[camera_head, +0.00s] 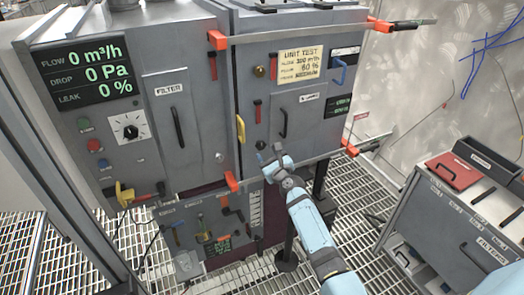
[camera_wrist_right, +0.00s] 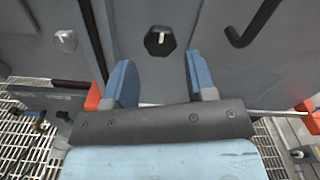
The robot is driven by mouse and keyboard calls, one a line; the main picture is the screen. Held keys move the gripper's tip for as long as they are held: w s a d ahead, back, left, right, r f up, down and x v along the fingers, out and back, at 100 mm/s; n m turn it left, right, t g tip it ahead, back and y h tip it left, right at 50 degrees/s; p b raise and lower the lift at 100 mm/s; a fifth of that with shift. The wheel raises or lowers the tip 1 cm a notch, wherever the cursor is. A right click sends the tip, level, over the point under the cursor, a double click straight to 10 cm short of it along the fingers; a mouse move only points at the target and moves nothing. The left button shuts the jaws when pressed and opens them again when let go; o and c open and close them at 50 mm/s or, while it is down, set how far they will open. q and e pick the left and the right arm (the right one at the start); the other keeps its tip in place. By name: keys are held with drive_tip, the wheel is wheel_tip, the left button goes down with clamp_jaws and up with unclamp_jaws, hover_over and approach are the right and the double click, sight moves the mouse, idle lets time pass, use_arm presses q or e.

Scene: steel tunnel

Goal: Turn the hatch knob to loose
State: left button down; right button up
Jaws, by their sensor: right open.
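The hatch knob (camera_wrist_right: 159,41) is a dark hexagonal knob with a short white mark, on the grey cabinet front. In the right wrist view it sits ahead of and roughly between my two blue fingers, apart from them. In the head view the knob (camera_head: 261,145) is small, just above my right gripper (camera_head: 271,164), at the lower left of the hatch panel (camera_head: 305,110). My right gripper (camera_wrist_right: 160,72) is open and empty. My left gripper is not in view.
A black hatch handle (camera_head: 283,123) is right of the knob; it also shows in the wrist view (camera_wrist_right: 256,22). A pale hex bolt (camera_wrist_right: 65,40) is to the left. Orange-ended bars (camera_head: 232,182) cross below. A drawer cabinet (camera_head: 450,215) stands at right, over grated floor.

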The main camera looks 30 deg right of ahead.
sight(262, 146)
drive_tip(key=w+b, duration=0.1)
drive_tip(key=w, duration=0.3)
drive_tip(key=shift+d, duration=0.15)
drive_tip(key=shift+w, duration=0.5)
drive_tip(key=c, duration=0.6)
drive_tip(key=shift+c, duration=0.2)
